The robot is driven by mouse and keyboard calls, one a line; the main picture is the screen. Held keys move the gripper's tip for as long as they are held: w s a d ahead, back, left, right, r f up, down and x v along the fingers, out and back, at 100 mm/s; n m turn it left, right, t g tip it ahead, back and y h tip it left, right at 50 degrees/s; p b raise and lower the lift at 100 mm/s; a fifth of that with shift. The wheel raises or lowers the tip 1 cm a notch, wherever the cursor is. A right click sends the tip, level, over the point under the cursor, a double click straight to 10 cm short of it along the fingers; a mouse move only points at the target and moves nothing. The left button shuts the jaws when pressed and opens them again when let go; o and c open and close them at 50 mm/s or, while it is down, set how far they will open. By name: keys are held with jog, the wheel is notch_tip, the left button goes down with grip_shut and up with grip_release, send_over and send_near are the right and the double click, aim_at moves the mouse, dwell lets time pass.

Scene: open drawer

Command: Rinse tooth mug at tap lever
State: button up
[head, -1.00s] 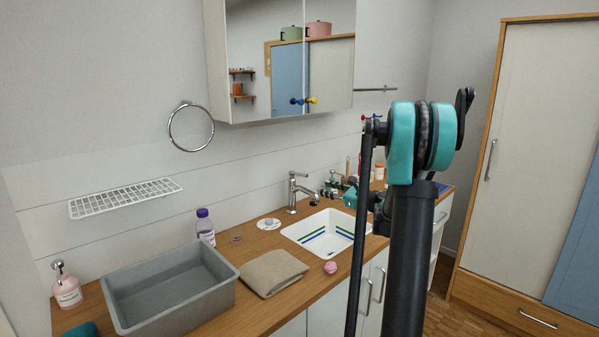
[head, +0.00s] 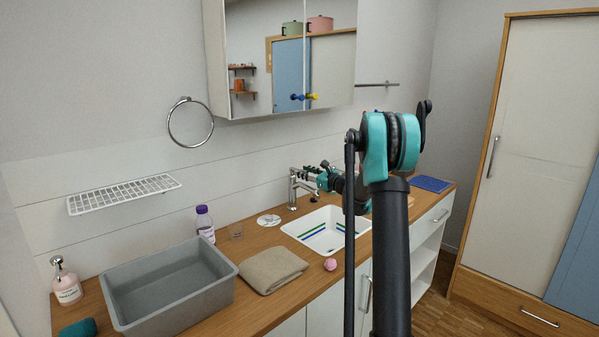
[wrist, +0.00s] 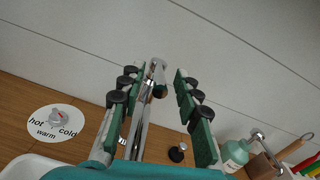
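The chrome tap (head: 293,190) stands behind the white sink (head: 290,231), and its lever is at the top. My gripper (head: 312,174) is beside the tap's upper part. In the wrist view my gripper (wrist: 157,92) is open, its green fingers with black pads set wide apart. The tap (wrist: 143,122) shows between them, with a gap on each side; I cannot tell how deep it is between the fingers. Nothing is held.
A hot/cold disc (head: 268,221) lies left of the tap. A green bottle (wrist: 237,153) is right of the fingers.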

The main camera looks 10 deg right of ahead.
aim_at(294, 168)
jog(key=shift+x, duration=1.55)
grip_shut()
